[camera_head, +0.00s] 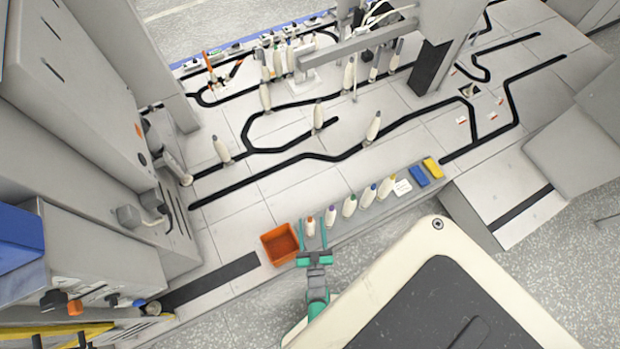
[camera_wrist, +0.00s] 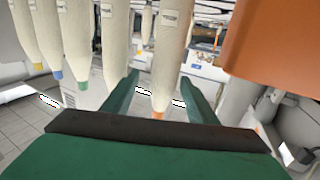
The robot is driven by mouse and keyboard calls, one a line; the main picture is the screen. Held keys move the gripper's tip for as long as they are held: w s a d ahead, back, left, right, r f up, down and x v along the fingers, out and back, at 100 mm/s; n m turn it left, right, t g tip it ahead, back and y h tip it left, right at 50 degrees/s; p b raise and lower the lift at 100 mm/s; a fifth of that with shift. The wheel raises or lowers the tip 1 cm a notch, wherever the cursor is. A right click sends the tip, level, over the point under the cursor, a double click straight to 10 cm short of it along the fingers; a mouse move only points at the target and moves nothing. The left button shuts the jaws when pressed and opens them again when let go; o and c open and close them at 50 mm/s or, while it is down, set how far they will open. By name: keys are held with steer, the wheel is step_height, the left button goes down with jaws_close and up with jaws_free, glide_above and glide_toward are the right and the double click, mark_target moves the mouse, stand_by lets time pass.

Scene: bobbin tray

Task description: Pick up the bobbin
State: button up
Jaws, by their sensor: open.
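A row of several pale bobbins with coloured tips stands along the front ledge in the head view. The end bobbin (camera_head: 310,227), with an orange tip, is closest to the orange bin. My gripper (camera_head: 312,240) is at this bobbin, its jaws open. In the wrist view the picture looks upside down, and the same bobbin (camera_wrist: 173,45) shows between the two green fingers of my gripper (camera_wrist: 159,84). Gaps show between its orange tip and both fingers.
The orange bin (camera_head: 281,243) stands close beside the end bobbin; its wall (camera_wrist: 270,50) fills the upper right of the wrist view. More bobbins stand along black tracks behind.

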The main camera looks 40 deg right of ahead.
steer(key=x, duration=0.5)
steer(key=shift+w+a, duration=0.2)
steer(key=c, duration=1.2)
steer(key=shift+r, duration=0.15)
